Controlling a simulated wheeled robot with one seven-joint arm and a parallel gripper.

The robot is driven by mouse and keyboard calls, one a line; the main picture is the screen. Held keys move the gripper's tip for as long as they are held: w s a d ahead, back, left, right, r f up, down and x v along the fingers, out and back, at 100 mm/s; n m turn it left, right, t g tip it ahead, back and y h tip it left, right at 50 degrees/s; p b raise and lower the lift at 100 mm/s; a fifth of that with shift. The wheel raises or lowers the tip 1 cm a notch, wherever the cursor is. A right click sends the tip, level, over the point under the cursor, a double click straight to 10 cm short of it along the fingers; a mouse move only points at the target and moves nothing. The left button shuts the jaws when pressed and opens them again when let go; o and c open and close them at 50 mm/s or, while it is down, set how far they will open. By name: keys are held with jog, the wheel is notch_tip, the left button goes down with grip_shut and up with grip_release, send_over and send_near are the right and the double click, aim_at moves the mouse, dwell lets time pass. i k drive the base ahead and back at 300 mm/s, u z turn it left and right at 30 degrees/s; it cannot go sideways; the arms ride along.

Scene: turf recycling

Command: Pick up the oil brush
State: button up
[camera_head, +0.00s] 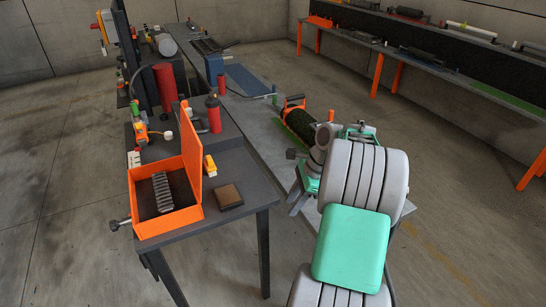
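I cannot tell for certain which item is the oil brush. A small yellow and white object (209,165) lies on the dark workbench (240,203), just right of the open orange box; it may be the brush, but it is too small to be sure. Another small white, toothed-looking piece (134,159) lies at the bench's left edge. My white and teal arm fills the lower right, to the right of the bench and apart from these items.
The orange box (168,228) has its lid raised and holds a grey ribbed block (162,192). A brown square pad (229,196) and a red bottle (213,114) stand nearby. A turf roll (299,122) is behind my arm. Open floor lies left and right.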

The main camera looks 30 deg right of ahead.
aim_at(210, 168)
jog(key=z, duration=0.35)
jog(key=i, duration=1.2)
jog(key=u, duration=1)
